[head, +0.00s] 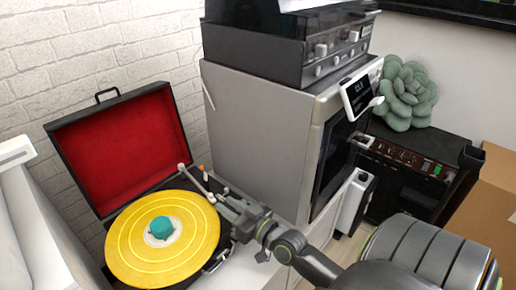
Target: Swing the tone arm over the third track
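A record player in an open black case with a red-lined lid (122,145) stands at the left. A yellow record (130,262) with several pale groove rings lies on it, with a teal piece (161,227) at its centre. The thin pale tone arm (195,183) slants at the record's upper right, one end near the record's back edge. My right gripper (222,203) reaches in from the lower right to the right side of the player, close to the tone arm's lower end. Its fingertips are small and partly hidden, so I cannot tell whether they touch it. My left gripper is not in view.
A large grey machine (250,140) with a dark front stands right behind the player, carrying a dark audio unit (285,45). A green succulent-shaped cushion (405,92) sits on a black unit at the right. A cardboard box (492,205) stands at the far right. A brick wall is behind.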

